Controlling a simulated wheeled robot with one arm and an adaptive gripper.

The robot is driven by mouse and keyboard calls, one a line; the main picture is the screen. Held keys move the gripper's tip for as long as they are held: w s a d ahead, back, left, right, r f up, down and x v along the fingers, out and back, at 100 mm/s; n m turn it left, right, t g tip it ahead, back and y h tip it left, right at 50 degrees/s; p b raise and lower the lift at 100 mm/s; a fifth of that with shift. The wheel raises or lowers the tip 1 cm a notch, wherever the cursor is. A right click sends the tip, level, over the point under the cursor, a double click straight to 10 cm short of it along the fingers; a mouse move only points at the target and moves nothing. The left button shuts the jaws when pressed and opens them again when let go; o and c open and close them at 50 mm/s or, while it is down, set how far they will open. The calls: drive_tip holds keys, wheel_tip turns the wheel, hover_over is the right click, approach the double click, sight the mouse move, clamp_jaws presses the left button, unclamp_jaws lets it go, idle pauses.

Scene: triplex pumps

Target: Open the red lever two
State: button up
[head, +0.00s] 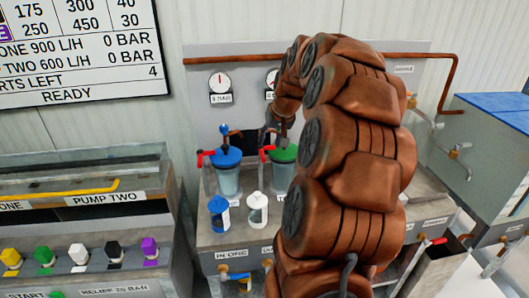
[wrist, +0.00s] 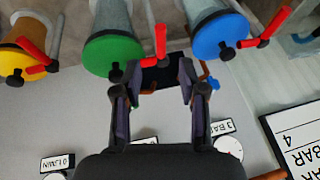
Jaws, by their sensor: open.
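A red lever (head: 266,150) juts from the green-lidded canister (head: 285,153), the second from the left in the head view. In the wrist view this lever (wrist: 160,42) stands upright in the picture at the green lid (wrist: 113,56), just past my fingertips and not clasped. My gripper (wrist: 158,74) is open and empty, its fingers on either side of a dark gap. In the head view my gripper (head: 274,134) is small and dark near the green lid. Another red lever (head: 206,152) is on the blue-lidded canister (head: 227,158). The label under the green canister is partly hidden.
In the wrist view, a yellow-lidded canister (wrist: 20,62) and the blue-lidded one (wrist: 220,40) flank the green one, each with a red lever. A copper pipe (head: 225,60) runs above.

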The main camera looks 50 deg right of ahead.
sight(263, 155)
drive_tip(key=p+x, duration=0.2)
drive_tip(key=x, duration=0.5)
drive_tip(key=shift+f, duration=0.1)
clamp_jaws()
drive_tip(key=shift+w, duration=0.1)
idle(0.4)
